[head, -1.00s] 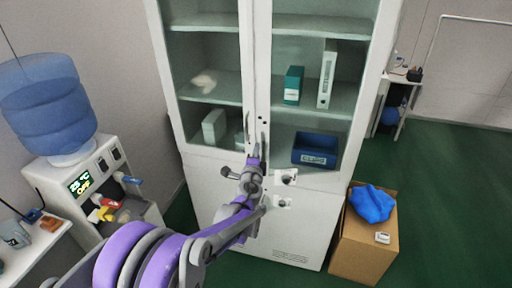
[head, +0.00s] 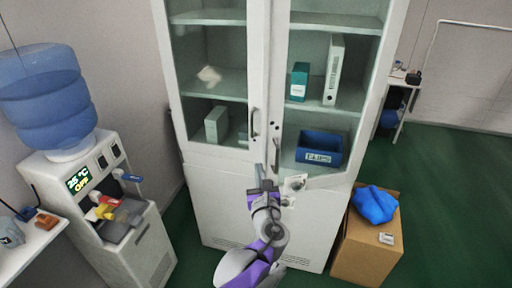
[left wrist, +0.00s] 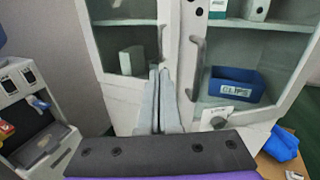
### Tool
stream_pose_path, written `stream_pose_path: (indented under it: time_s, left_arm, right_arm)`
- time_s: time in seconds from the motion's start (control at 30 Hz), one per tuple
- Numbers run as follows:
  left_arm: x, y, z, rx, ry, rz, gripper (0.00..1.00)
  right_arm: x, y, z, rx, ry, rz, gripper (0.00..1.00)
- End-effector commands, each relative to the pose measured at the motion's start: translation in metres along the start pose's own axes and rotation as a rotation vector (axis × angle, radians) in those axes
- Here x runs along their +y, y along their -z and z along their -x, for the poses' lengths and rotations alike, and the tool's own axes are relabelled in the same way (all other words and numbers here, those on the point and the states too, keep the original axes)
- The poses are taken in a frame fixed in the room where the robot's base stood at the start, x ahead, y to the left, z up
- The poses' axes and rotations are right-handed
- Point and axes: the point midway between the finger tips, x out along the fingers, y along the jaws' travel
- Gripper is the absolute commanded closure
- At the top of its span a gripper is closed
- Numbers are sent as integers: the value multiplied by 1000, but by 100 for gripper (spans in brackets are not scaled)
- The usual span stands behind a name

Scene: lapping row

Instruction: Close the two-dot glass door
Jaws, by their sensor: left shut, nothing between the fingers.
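The two-dot glass door (head: 280,100) is the right door of the white cabinet, with two dark dots on its left stile. It stands ajar, its handle side swung out. Its grey handle (head: 276,155) also shows in the left wrist view (left wrist: 197,68). The left glass door (head: 213,85) looks closed. My left gripper (head: 262,172) is shut and empty, in front of the cabinet just left of and below the two-dot door's handle. In the left wrist view its fingertips (left wrist: 158,72) lie left of that handle; I cannot tell whether they touch anything. My right gripper is not in view.
A water dispenser (head: 120,215) stands at the left. A cardboard box (head: 366,240) with a blue cloth (head: 375,204) stands on the floor at the right. A blue bin (head: 320,148) sits inside the cabinet. Green floor (head: 455,200) is free at the right.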

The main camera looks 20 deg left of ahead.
Motion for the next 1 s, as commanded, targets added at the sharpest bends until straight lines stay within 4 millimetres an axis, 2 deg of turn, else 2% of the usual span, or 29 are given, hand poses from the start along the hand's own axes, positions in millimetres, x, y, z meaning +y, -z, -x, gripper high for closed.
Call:
stream_pose_path:
  time_s: [0.13, 0.27, 0.7, 0.83, 1.0]
  left_arm:
    - [-2, -2, 3, -2, -2, -65, 100]
    - [-2, -3, -12, -2, -3, -68, 100]
    - [-3, -4, -103, -3, -1, -66, 100]
    - [-3, -3, -120, -2, 0, -65, 100]
    - [-3, -2, -132, -1, 1, -65, 100]
  right_arm:
    - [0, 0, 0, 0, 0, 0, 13]
    - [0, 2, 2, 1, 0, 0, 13]
    - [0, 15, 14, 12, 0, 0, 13]
    - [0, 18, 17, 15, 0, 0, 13]
    - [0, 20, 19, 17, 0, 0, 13]
